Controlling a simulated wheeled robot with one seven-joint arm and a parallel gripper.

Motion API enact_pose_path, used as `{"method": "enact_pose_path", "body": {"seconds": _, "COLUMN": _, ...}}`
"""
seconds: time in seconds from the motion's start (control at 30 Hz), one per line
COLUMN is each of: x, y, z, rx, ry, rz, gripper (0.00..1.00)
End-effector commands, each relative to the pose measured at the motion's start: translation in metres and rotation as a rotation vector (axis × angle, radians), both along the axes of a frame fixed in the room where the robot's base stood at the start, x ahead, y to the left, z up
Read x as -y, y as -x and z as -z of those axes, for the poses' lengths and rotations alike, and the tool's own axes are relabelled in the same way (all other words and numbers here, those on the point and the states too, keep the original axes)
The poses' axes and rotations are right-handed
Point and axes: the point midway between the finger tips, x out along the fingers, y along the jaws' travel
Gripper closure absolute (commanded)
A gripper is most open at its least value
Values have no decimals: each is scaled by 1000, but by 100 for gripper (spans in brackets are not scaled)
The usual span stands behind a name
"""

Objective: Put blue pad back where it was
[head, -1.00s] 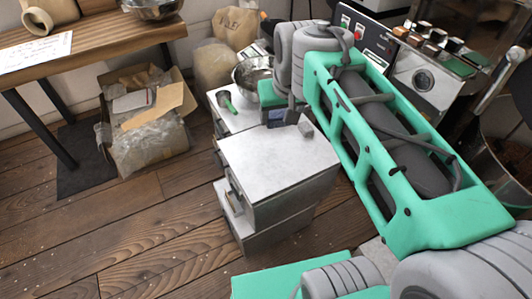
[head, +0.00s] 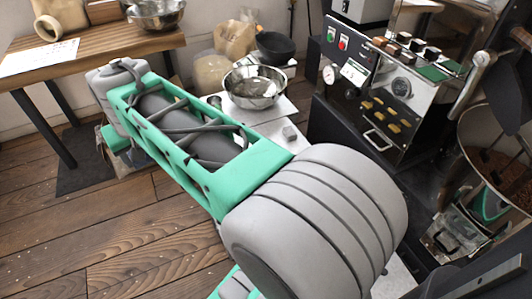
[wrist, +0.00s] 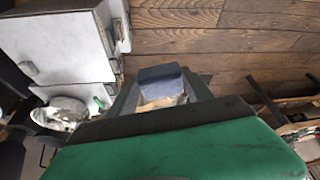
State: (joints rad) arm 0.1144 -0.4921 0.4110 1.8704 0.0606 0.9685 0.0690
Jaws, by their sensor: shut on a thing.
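The blue pad (wrist: 160,74) shows in the wrist view as a small dark blue-grey block between the fingers of my gripper (wrist: 162,86). My gripper is shut on it and holds it above the wooden floor. A pale patch shows just below the pad between the fingers; I cannot tell what it is. In the head view my arm reaches to the left and hides the pad and the fingers.
A white-topped cabinet (wrist: 62,45) stands left in the wrist view; my arm mostly covers it in the head view. A metal bowl (head: 254,92) stands behind my arm. A wooden table (head: 100,52) is at left, a roasting machine (head: 390,95) at right. Floor at lower left is clear.

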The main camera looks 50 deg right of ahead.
Motion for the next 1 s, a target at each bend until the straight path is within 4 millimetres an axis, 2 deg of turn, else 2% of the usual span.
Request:
{"method": "enact_pose_path", "body": {"seconds": 0.03, "x": 24, "y": 1, "z": 14, "rx": -5, "ry": -4, "rz": 85, "gripper": 73}}
{"method": "enact_pose_path", "body": {"seconds": 0.17, "x": 94, "y": 9, "z": 42, "rx": -9, "ry": -13, "rz": 339, "gripper": 73}}
{"method": "enact_pose_path", "body": {"seconds": 0.27, "x": 155, "y": 29, "z": 68, "rx": -13, "ry": -16, "rz": 562, "gripper": 73}}
{"method": "enact_pose_path", "body": {"seconds": 0.4, "x": 237, "y": 75, "z": 104, "rx": -13, "ry": -13, "rz": 883, "gripper": 73}}
{"method": "enact_pose_path", "body": {"seconds": 0.5, "x": 285, "y": 114, "z": 125, "rx": -12, "ry": -5, "rz": 1088, "gripper": 73}}
{"method": "enact_pose_path", "body": {"seconds": 0.6, "x": 319, "y": 151, "z": 142, "rx": -9, "ry": 5, "rz": 1250, "gripper": 73}}
{"method": "enact_pose_path", "body": {"seconds": 0.73, "x": 343, "y": 184, "z": 154, "rx": -6, "ry": 16, "rz": 1377, "gripper": 73}}
{"method": "enact_pose_path", "body": {"seconds": 0.87, "x": 355, "y": 195, "z": 161, "rx": -6, "ry": 19, "rz": 1422, "gripper": 73}}
{"method": "enact_pose_path", "body": {"seconds": 1.0, "x": 386, "y": 192, "z": 178, "rx": -8, "ry": 19, "rz": 1426, "gripper": 73}}
